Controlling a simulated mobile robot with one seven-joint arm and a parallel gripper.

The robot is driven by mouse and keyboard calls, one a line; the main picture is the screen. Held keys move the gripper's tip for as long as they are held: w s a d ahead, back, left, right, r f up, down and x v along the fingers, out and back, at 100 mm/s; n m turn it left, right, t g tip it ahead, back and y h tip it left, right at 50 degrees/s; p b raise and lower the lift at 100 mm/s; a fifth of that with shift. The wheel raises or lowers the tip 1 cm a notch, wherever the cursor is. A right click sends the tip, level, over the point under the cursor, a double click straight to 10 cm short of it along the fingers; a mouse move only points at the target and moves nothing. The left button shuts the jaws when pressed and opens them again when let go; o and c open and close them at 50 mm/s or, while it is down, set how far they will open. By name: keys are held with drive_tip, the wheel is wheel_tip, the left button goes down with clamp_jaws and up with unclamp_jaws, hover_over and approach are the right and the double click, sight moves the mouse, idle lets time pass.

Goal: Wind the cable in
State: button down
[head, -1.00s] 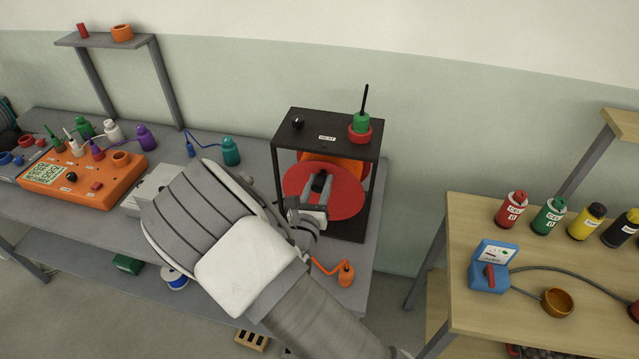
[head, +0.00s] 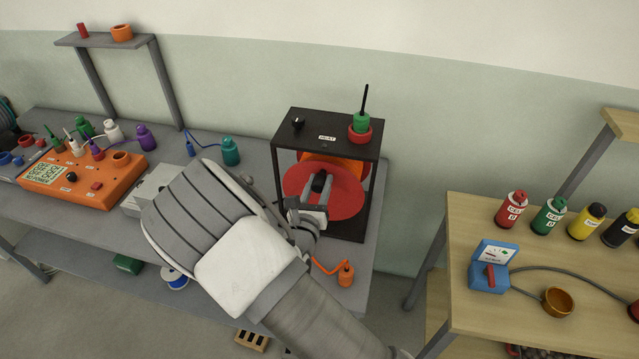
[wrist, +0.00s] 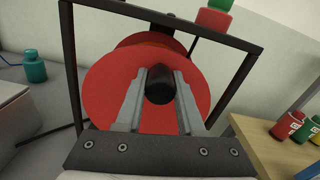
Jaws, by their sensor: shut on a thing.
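A reel with a red disc face (head: 344,200) and an orange part behind it (head: 352,167) sits inside a black open frame (head: 327,128) on the grey bench. The reel's red face also shows in the wrist view (wrist: 105,82). A black crank knob (wrist: 159,86) stands out from the disc. My gripper (wrist: 160,92) is shut on the knob, one finger on each side. In the head view my gripper (head: 318,190) is in front of the disc, and my arm hides part of the frame's lower left.
An orange meter box (head: 75,180) is at left. A wooden table (head: 460,225) stands at right across a gap.

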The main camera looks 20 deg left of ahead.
sight(293, 193)
drive_tip(key=shift+a, duration=0.15)
idle(0.3)
